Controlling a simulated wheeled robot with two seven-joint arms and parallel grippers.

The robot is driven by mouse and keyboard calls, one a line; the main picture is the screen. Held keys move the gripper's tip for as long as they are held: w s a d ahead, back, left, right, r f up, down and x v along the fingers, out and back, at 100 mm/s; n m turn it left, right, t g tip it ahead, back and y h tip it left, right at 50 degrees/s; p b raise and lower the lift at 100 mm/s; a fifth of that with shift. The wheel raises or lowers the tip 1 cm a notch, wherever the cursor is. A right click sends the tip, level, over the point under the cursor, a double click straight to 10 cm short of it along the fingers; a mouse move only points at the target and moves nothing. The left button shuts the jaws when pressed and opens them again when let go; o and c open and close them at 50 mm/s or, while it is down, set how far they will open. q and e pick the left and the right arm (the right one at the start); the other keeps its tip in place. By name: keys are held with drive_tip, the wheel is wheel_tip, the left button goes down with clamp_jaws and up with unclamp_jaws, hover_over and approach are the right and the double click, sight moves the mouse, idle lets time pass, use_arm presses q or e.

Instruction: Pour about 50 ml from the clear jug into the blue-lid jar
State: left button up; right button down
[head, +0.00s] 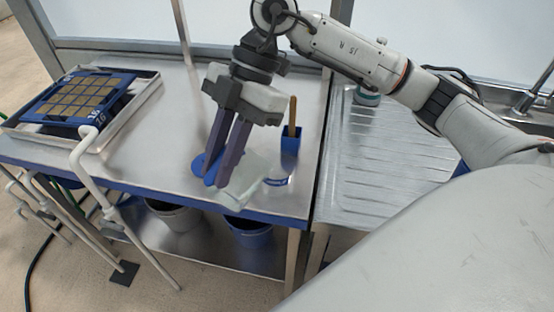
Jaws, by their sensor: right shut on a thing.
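My right gripper (220,182) points down over the front of the steel table, its long dark fingers shut on the clear jug. The clear jug (245,183) is a pale translucent vessel just right of the fingertips, and it looks tilted. A blue part shows between the fingers. Liquid cannot be made out. My left gripper is out of view.
A blue holder (291,142) with a wooden stick stands right of the gripper. A blue seed tray (62,121) with brown cells sits in a metal tray (128,103) at the left. A ribbed steel drainboard (375,160) adjoins on the right. Buckets stand on the lower shelf.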

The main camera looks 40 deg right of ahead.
drive_tip(key=shift+d+y, duration=0.4)
drive_tip(key=shift+y, duration=0.2)
drive_tip(key=shift+w+d, duration=0.1)
drive_tip(key=shift+d, duration=0.3)
idle(0.3)
drive_tip(key=shift+w+d+r+y, duration=0.1)
drive_tip(key=shift+d+r+y, duration=0.3)
drive_tip(key=shift+r+y, duration=0.1)
idle(1.5)
drive_tip(key=shift+a+f, duration=0.15)
drive_tip(key=shift+a, duration=0.1)
drive_tip(key=h, duration=0.1)
drive_tip(key=a+f+h, duration=0.2)
drive_tip(key=shift+s+a+h, duration=0.2)
drive_tip(key=shift+s+h, duration=0.05)
drive_tip(key=shift+h, duration=0.05)
drive_tip(key=shift+a+f+h, duration=0.1)
drive_tip(key=shift+f+h, duration=0.3)
drive_tip(key=shift+a+f+t+h, duration=0.25)
drive_tip(key=shift+t+h, duration=0.05)
idle(1.0)
